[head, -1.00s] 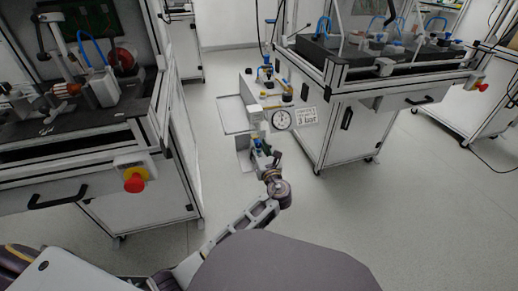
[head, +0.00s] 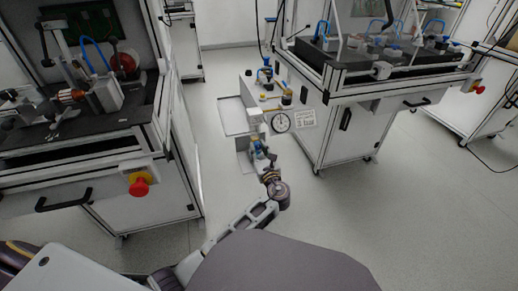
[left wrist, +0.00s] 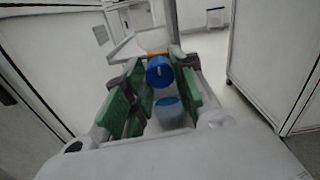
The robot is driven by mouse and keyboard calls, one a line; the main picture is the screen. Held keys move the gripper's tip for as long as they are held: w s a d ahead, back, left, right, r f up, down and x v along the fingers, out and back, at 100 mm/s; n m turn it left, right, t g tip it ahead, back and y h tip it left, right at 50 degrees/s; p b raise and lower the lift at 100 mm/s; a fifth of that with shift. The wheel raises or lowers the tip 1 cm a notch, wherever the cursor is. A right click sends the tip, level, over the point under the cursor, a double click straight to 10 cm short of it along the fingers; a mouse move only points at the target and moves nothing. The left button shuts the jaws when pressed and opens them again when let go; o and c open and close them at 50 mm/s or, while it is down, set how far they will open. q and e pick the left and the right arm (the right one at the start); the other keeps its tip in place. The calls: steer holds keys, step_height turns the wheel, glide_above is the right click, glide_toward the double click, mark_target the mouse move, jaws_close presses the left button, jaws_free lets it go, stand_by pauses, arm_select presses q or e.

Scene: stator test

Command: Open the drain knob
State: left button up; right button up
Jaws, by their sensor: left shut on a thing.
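The blue drain knob (left wrist: 159,70) shows in the left wrist view, at the far end between my green finger pads. It has a light mark on its face. Another blue part (left wrist: 168,108) lies nearer the camera between the pads. My left gripper (left wrist: 153,84) is shut on the blue knob, with pads on both sides of it. In the head view my left gripper (head: 258,149) is small, low at the front of the floor-standing unit (head: 247,84), and hides much of the knob. My right gripper is not in view.
A round gauge (head: 281,122) and a printed sign (head: 305,118) are close to the gripper. A workbench (head: 345,120) stands right, and another with a red stop button (head: 139,184) stands left. Grey floor (head: 400,220) is free at the front right.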

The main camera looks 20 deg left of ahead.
arm_select(q)
steer(key=shift+n, duration=0.5)
steer(key=o, duration=1)
steer(key=shift+o, duration=0.2)
steer(key=shift+m+b, duration=1)
steer(key=shift+m, duration=0.4)
steer(key=shift+m+b, duration=0.3)
steer(key=shift+b, duration=0.1)
